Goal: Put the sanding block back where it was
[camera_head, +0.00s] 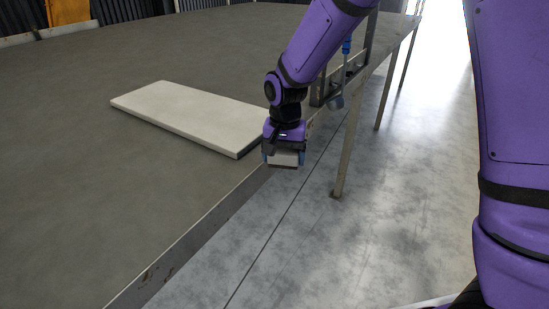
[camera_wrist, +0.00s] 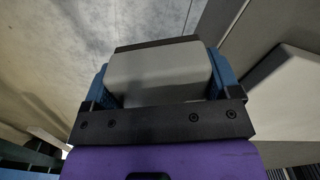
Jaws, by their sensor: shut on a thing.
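The sanding block (camera_head: 285,157) is a small light grey block with a thin dark layer along its lower face. My gripper (camera_head: 283,156) is shut on it, with a blue finger on each side. In the head view the block hangs at the table's near right edge, just right of the pale board's near corner; its height against the tabletop is hard to tell. In the wrist view the grey block (camera_wrist: 158,72) fills the space between the blue fingers of my gripper (camera_wrist: 165,85). The dark layer shows along its far edge.
A pale flat board (camera_head: 195,115) lies on the large grey-brown table (camera_head: 60,200); it also shows in the wrist view (camera_wrist: 290,95). A metal frame with a blue-topped hanging item (camera_head: 346,47) is at the table's right edge. Concrete floor (camera_head: 330,240) lies right of the table.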

